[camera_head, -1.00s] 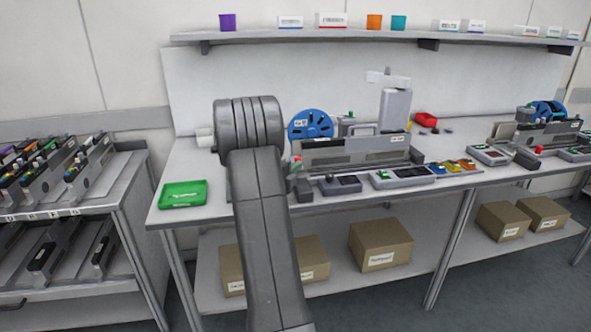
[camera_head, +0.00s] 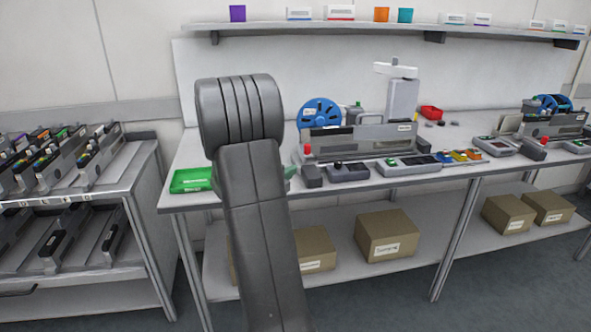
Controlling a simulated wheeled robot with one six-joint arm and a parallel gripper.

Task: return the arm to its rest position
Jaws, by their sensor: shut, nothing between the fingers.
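My arm (camera_head: 258,215) rises from the bottom edge, left of the middle, to a thick ribbed joint (camera_head: 240,112) in front of the workbench. The rest of the arm beyond this joint is hidden behind it. My gripper cannot be made out. A small grey-green piece (camera_head: 290,172) shows at the right edge of the arm; I cannot tell whether it is part of my arm or something on the bench.
The workbench (camera_head: 345,198) holds a green tray (camera_head: 190,181), a feeder with a blue reel (camera_head: 320,113) and several small devices. A trolley (camera_head: 130,182) with feeders stands at left. Boxes (camera_head: 387,236) sit on the lower shelf. Bins and cartons line the upper shelf (camera_head: 350,32).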

